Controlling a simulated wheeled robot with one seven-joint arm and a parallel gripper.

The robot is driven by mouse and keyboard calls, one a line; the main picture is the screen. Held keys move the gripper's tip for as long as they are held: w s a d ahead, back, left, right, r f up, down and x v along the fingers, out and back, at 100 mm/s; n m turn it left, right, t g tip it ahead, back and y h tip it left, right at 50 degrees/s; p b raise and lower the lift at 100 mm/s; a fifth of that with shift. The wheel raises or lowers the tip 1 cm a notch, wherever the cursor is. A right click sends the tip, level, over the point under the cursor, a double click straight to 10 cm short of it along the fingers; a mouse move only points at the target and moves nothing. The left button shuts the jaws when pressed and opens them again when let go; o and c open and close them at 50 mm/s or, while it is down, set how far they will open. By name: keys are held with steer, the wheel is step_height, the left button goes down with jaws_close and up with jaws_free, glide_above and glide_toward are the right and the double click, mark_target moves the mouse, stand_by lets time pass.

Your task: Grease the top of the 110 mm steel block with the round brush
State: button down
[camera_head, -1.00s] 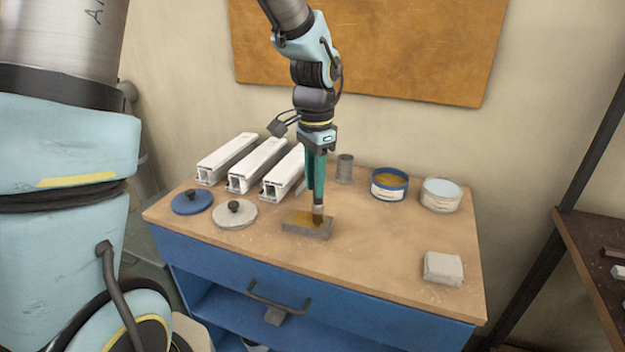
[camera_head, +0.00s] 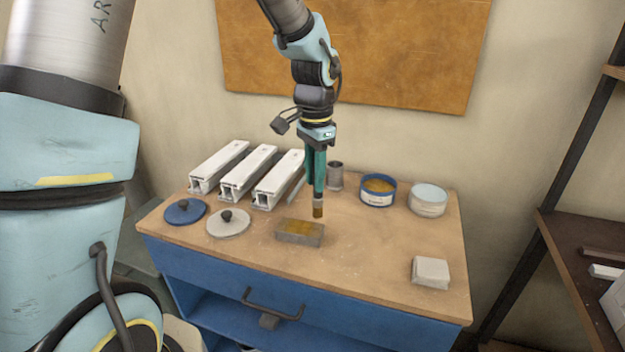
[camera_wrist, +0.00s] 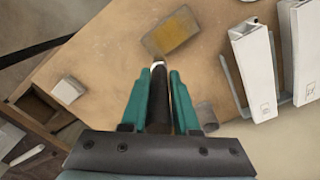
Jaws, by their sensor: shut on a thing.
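The steel block (camera_head: 300,233) lies flat on the bench near its front middle. A yellow-brown layer of grease covers much of its top; it also shows in the wrist view (camera_wrist: 171,33). My gripper (camera_head: 317,188) is shut on the round brush (camera_head: 318,208), which points down with its brownish tip above the bench, just behind and right of the block and apart from it. In the wrist view the brush (camera_wrist: 158,95) lies between the teal fingers. The blue tin (camera_head: 378,191) with yellow-brown grease stands open at the back right.
Several white profiles (camera_head: 219,166) lie at the back left. A blue lid (camera_head: 185,211) and a grey lid (camera_head: 229,222) lie in front of them. A grey cup (camera_head: 335,175), a pale tin (camera_head: 428,199) and a folded cloth (camera_head: 430,272) stand to the right. The front right middle is clear.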

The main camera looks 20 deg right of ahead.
steer(key=shift+d+r+p, duration=0.1)
steer(key=shift+r+p, duration=0.2)
steer(key=shift+r, duration=0.25)
steer(key=shift+r+p, duration=1.85)
steer(key=shift+r, duration=0.4)
